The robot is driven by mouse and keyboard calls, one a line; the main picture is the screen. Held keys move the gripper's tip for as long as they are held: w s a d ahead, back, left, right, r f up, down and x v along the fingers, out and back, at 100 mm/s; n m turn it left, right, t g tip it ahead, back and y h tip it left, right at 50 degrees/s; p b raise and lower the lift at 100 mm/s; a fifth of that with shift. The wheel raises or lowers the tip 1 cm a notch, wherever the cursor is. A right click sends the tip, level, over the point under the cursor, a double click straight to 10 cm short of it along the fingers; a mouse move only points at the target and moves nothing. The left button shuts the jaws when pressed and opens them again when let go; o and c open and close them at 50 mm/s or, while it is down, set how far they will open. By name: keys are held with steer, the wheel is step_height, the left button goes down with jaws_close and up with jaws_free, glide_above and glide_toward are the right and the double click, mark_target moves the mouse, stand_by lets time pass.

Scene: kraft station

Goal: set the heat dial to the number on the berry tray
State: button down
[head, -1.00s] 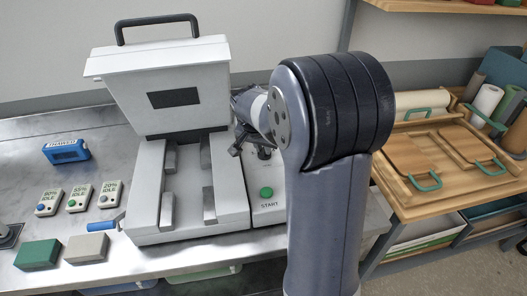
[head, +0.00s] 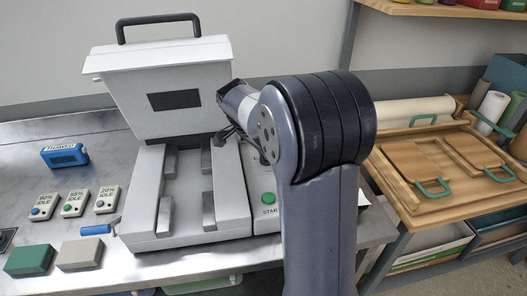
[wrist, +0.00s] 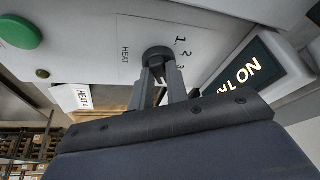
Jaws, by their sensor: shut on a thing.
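The heat dial (wrist: 158,54) is a dark round knob on a pale panel, with the word HEAT on one side and the numbers 1, 2 and 3 beside it in the wrist view. My gripper (wrist: 160,75) is shut on the dial, a finger on either side. The dial's pointer is hidden, so its setting cannot be told. In the head view my arm hides the dial. I cannot make out a berry tray or its number in either view.
The white machine (head: 190,60) has its lid raised, and a green START button (head: 268,198) is on its panel. A lit sign (wrist: 240,72) is beside the dial. A blue THAWED box (head: 65,155) and several small cards stand at left.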

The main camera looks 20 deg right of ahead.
steer(key=c, duration=1.4)
jaws_free()
steer(key=v, duration=1)
steer(key=shift+a+r, duration=0.15)
steer(key=shift+r, duration=0.25)
steer(key=x, duration=1)
steer(key=shift+f, duration=0.4)
